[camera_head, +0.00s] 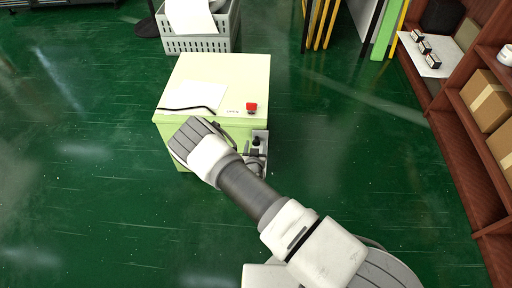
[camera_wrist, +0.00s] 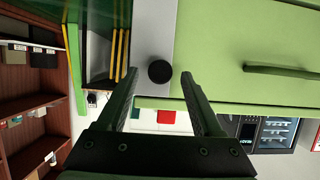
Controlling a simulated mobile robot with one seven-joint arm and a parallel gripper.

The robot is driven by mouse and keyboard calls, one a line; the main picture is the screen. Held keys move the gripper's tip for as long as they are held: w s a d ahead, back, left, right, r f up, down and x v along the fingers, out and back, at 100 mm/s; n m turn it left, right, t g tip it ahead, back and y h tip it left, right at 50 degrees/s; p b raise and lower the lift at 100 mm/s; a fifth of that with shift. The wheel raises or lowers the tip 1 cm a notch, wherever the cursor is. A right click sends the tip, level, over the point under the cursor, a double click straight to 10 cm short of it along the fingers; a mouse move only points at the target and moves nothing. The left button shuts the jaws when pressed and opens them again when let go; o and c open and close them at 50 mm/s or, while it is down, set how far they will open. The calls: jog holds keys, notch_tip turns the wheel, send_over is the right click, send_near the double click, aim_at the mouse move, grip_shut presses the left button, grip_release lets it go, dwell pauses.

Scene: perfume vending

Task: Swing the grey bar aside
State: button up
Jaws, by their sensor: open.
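The grey bar (camera_wrist: 152,35) shows in the wrist view as a flat light-grey strip lying along the green cabinet face, with a round black knob (camera_wrist: 160,72) at its end. My gripper (camera_wrist: 160,76) is open, with one finger on each side of the knob. I cannot tell whether either finger touches it. In the head view the pale green cabinet (camera_head: 226,72) stands on the floor, and the bar (camera_head: 262,135) with its knob shows at its front right corner. My arm hides part of the cabinet front and most of the gripper there.
A red button (camera_head: 251,107), a white sheet (camera_head: 196,97) and a thin black rod (camera_head: 187,109) are on the cabinet top. A dark handle (camera_wrist: 283,71) shows on the cabinet face. A grey crate (camera_head: 200,43) stands behind. A wooden shelf (camera_head: 455,150) is at right. Green floor around is clear.

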jog(key=shift+w+f, duration=0.15)
jog(key=shift+w, duration=0.35)
grip_shut()
dwell(1.2)
